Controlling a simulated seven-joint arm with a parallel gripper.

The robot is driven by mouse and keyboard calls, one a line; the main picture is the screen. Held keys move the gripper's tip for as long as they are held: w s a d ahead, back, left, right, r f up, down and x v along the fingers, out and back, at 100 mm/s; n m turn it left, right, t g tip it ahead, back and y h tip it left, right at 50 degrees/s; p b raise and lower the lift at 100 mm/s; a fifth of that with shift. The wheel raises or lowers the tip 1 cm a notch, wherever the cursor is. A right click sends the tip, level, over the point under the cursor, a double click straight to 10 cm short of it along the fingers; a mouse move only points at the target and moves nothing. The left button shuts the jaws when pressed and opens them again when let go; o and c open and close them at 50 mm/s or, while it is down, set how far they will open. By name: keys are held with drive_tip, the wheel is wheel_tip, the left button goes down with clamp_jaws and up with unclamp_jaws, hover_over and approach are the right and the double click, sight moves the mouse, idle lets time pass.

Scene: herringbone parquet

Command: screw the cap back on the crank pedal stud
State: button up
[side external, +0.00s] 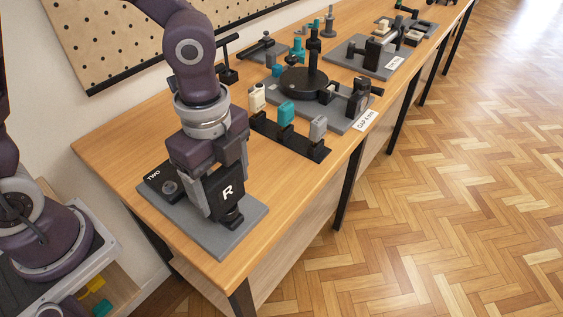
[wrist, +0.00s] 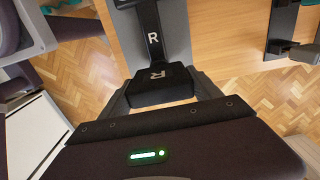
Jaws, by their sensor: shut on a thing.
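My gripper (side external: 213,180) points down over the grey plate at the near end of the bench and is shut on a black block marked R (side external: 228,193). In the wrist view the block (wrist: 160,86) sits between the two fingers, just below a black arm (wrist: 152,35) that also carries a white R and looks like the crank. The black foot (side external: 233,220) under the block shows near the plate. The stud and any thread are hidden, so I cannot tell whether block and stud touch. I see no separate cap.
The grey plate (side external: 205,238) also holds a black box labelled TWO (side external: 160,181). Behind it stands a black rack (side external: 300,143) with cream, teal and grey pieces, then a round black fixture (side external: 303,84). The bench's front edge (side external: 290,235) is close by.

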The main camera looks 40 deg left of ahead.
drive_tip(key=m, duration=0.4)
drive_tip(key=o, duration=1.6)
drive_tip(key=shift+o, duration=0.2)
